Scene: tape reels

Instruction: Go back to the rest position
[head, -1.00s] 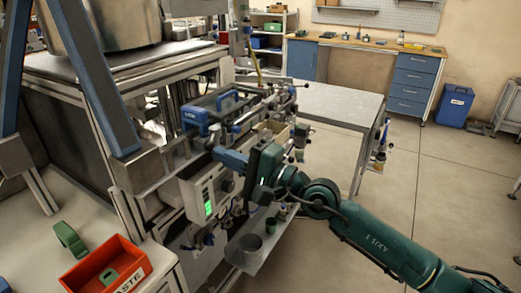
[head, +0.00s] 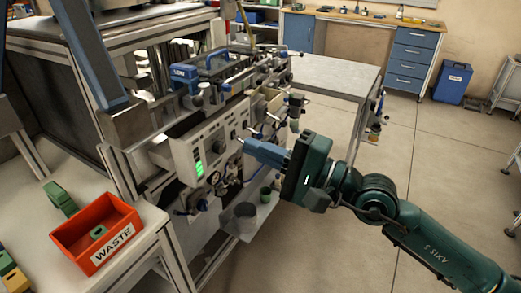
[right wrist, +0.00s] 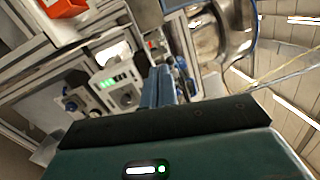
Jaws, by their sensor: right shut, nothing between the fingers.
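My right gripper (head: 246,146) has blue fingers and a dark green body. It is shut and empty, in front of the machine's control panel (head: 213,142) with its green-lit display. In the head view the fingers point left towards the panel's right part; I cannot tell how far apart they are. In the right wrist view the blue fingers (right wrist: 158,85) lie together, with the panel (right wrist: 112,82) to their left. My right arm comes in from the lower right. My left gripper is not in view.
A red WASTE bin (head: 97,232) with a green piece inside stands on the white table at left. Open floor (head: 450,150) lies to the right.

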